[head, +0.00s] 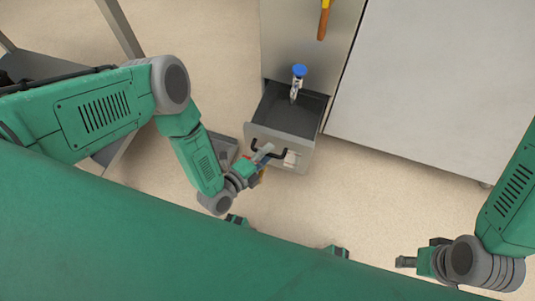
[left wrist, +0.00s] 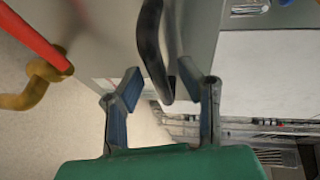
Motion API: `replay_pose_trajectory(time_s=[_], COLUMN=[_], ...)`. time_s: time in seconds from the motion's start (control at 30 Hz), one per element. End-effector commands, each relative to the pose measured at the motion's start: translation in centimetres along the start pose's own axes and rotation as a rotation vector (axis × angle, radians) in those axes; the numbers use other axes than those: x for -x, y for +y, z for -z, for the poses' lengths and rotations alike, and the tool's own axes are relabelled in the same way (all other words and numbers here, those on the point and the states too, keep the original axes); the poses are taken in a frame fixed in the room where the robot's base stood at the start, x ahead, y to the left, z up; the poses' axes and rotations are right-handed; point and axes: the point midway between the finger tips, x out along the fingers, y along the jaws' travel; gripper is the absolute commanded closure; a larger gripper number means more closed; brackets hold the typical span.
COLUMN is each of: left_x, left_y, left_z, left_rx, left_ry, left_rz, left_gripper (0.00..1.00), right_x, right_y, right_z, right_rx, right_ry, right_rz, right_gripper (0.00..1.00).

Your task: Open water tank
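The water tank is a grey drawer (head: 286,112) at the foot of the cabinet, standing pulled out with its dark inside showing. My left gripper (head: 264,156) is at the left part of this handle. In the left wrist view its two blue-padded fingers (left wrist: 160,80) are apart, with the handle's end between or just beyond the tips; contact is unclear. My right gripper (head: 405,262) is at the lower right, far from the drawer; its finger gap cannot be made out.
A blue-knobbed tap (head: 299,72) stands over the drawer's back. An orange-yellow handle (head: 325,18) is on the cabinet above. A large pale panel (head: 430,80) fills the right. A grey metal frame (head: 120,28) stands at left. The floor (head: 370,200) right of the drawer is clear.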

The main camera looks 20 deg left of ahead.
Motion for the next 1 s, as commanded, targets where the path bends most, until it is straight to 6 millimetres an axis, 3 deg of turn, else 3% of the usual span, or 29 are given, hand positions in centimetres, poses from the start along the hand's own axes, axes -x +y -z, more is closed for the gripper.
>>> replay_pose_trajectory(time_s=[0.27, 0.3, 0.37, 0.57, 0.83, 1.0], left_x=[-0.1, -0.1, -0.1, 0.0, 2.9, 2.9], left_y=[-0.1, -0.1, 0.0, 0.0, 0.6, 0.8], left_z=[0.0, 0.0, 0.0, 0.1, 1.4, 1.3], left_rx=[-0.001, -0.001, -0.001, -0.001, -0.001, -0.001], left_ry=[0.000, 0.000, 0.000, 0.001, 0.003, 0.000], left_rz=[-0.001, -0.001, -0.001, -0.002, -0.007, -0.004], left_gripper=[0.68, 0.82, 1.00, 1.00, 1.00, 1.00], right_x=[0.0, 0.0, 0.0, 0.0, 1.9, 1.7], right_y=[0.0, 0.0, 0.0, 0.0, 0.0, 0.0], right_z=[0.0, 0.0, 0.0, 0.0, 0.1, 0.1], right_rx=[0.000, 0.000, 0.000, 0.000, 0.000, 0.000], right_ry=[0.001, 0.001, 0.001, 0.000, 0.001, 0.000], right_rz=[0.000, 0.000, 0.000, 0.000, 0.000, 0.000], right_gripper=[0.60, 0.60, 0.60, 0.60, 0.60, 0.60])
